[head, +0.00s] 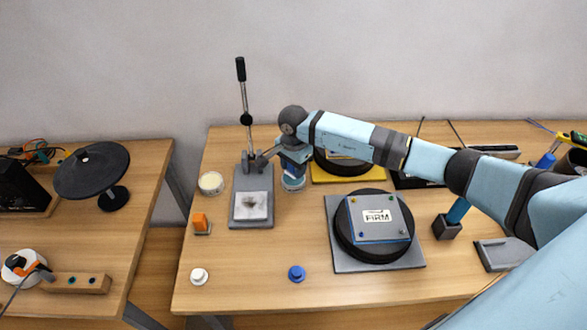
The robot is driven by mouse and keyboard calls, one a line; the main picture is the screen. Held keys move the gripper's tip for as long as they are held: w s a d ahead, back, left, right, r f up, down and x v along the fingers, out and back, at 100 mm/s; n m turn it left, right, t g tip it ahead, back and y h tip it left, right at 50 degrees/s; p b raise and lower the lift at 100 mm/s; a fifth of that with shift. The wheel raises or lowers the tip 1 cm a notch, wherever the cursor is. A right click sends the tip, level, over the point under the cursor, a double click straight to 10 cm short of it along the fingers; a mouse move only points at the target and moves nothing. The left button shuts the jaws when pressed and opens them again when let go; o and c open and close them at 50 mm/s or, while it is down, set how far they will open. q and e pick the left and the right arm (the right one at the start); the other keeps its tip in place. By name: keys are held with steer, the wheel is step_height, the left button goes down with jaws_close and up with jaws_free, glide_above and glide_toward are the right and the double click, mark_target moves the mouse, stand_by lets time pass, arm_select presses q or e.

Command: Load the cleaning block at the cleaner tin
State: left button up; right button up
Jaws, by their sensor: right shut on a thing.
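A round open tin with cream contents (210,183), which looks like the cleaner tin, stands left of the press. My left gripper is not in view.
The lever press (246,165) has a tall handle and a smudged plate on its grey base. A black turntable (371,252) carries a blue-edged FIRM pad (379,218). White (199,276) and blue (297,273) knobs stand near the front edge.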

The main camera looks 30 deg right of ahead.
steer(key=shift+r+p, duration=0.9)
steer(key=shift+r, duration=1.4)
